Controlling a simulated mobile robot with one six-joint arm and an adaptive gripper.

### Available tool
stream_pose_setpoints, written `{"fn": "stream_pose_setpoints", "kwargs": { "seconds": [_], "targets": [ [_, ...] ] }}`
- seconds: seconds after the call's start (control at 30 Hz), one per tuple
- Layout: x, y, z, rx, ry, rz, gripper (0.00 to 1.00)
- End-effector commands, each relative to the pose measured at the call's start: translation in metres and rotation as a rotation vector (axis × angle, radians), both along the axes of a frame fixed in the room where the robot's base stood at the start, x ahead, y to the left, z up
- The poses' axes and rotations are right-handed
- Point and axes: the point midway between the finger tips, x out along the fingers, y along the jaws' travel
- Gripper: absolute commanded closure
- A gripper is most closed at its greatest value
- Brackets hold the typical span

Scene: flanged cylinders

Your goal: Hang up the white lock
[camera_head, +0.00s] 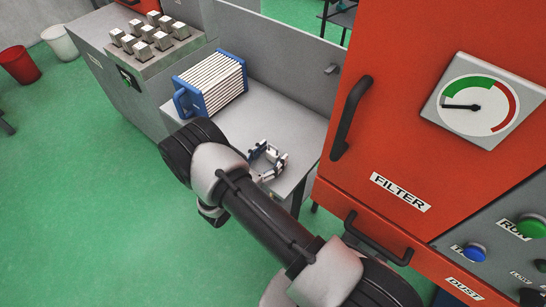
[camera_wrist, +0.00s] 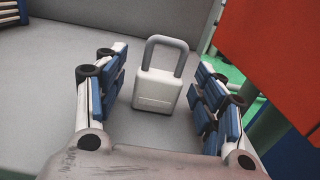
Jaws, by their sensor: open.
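The white lock (camera_wrist: 158,90) is a white padlock with a grey shackle. In the wrist view it is on the grey table (camera_wrist: 62,75), between the open fingers of my gripper (camera_wrist: 160,100), with the shackle pointing away from the gripper. A gap shows on both sides, so the fingers do not grip it. In the head view my gripper (camera_head: 268,163) is low over the right part of the table (camera_head: 290,120). A small white patch between the fingers there looks like the lock, partly hidden by the gripper and arm.
A blue-framed filter block (camera_head: 210,84) stands on the table's left part. A red cabinet (camera_head: 410,130) with a black handle (camera_head: 351,118) and a gauge (camera_head: 487,103) rises close on the right. A grey panel (camera_head: 290,65) with a small hook-like fitting (camera_head: 331,69) backs the table.

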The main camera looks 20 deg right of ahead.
Motion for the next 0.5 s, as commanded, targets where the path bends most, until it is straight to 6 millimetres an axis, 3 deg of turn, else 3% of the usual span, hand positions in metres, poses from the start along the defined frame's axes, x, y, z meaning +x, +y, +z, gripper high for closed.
{"fn": "stream_pose_setpoints", "kwargs": {
  "seconds": [0.33, 0.5],
  "targets": [
    [0.0070, -0.0091, 0.0009, 0.000, 0.000, 0.001, 0.37],
    [0.0069, -0.0090, 0.0009, 0.000, 0.000, 0.001, 0.47]
  ]
}}
